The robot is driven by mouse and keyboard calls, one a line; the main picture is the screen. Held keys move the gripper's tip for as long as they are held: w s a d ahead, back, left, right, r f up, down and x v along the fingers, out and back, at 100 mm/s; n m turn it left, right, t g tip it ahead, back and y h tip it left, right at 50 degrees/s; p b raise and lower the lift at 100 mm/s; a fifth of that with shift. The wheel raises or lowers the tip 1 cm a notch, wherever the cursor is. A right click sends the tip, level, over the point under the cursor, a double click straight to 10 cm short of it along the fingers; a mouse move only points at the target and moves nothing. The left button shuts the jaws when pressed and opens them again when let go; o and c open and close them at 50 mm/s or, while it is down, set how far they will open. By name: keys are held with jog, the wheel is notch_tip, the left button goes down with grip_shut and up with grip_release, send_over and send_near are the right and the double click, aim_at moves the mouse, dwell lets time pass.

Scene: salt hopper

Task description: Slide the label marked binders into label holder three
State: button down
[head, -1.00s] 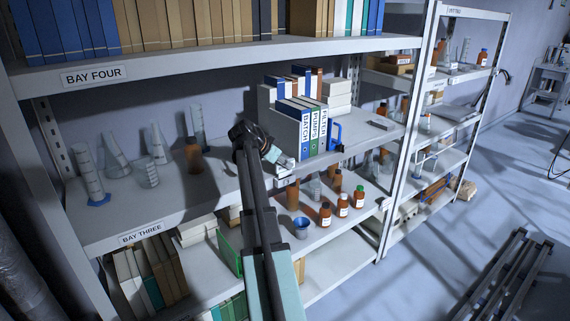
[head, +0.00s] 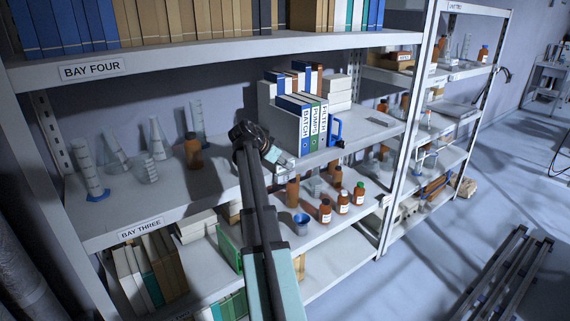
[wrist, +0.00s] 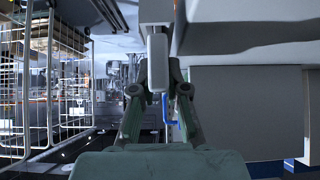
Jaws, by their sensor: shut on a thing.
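My gripper (head: 271,153) reaches in at the front edge of the middle shelf, just left of the binders. In the wrist view its two fingers (wrist: 158,88) are closed on a narrow pale piece (wrist: 157,60), which I take as the label; no writing on it shows. Small pale pieces (head: 284,166) sit along the shelf edge beside the gripper, too small to read, so I cannot tell which is holder three. The gripper partly hides that edge. I cannot tell whether the label touches a holder.
Binders (head: 303,128) marked BATCH, PUMPS and FILTER stand right of my gripper, with a blue object (head: 335,132) beside them. Amber bottles (head: 325,211) and a blue cup (head: 301,224) stand below. Glassware (head: 115,152) stands left. A wire rack (wrist: 68,85) shows in the wrist view.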

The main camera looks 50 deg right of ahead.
jog(key=shift+f, duration=0.3)
jog(key=c, duration=0.6)
grip_release()
jog(key=shift+a+r, duration=0.15)
jog(key=p+v, duration=0.1)
jog(key=v, duration=0.4)
jog(key=shift+w+a+r, duration=0.15)
jog(key=shift+a+r, duration=0.05)
dwell(0.9)
